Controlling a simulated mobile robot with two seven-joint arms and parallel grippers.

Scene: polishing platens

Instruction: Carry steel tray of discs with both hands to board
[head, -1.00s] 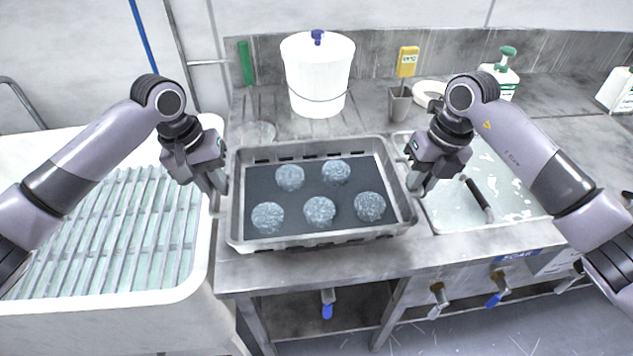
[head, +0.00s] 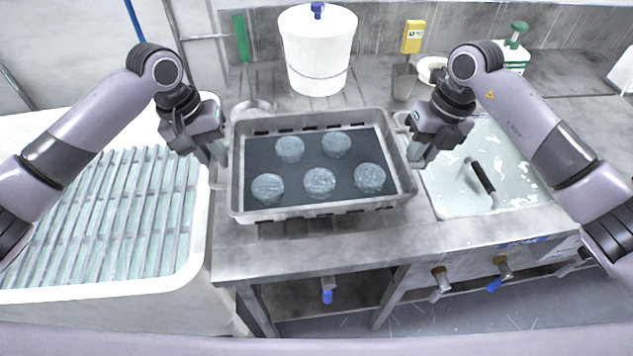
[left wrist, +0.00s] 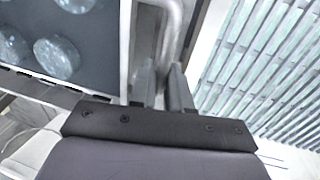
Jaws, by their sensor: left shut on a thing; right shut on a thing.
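The steel tray (head: 320,211) is a rectangular pan with a dark lining and several round grey discs, one of them the front middle disc (head: 319,183). It is held above the steel bench, roughly level. My left gripper (head: 217,160) is shut on the handle at the tray's left end. In the left wrist view the left fingers (left wrist: 160,85) close around the bent handle bar (left wrist: 176,30), with the tray's lining and discs at upper left. My right gripper (head: 416,158) is shut on the handle at the right end; its fingertips are partly hidden.
A white sink (head: 100,292) with a slatted rack (head: 105,215) lies at left. A white bucket (head: 318,55), a grey cup (head: 404,80) and a green-topped bottle (head: 515,50) stand behind. A wet basin (head: 490,160) with a black-handled tool (head: 483,178) lies at right. The front bench edge is clear.

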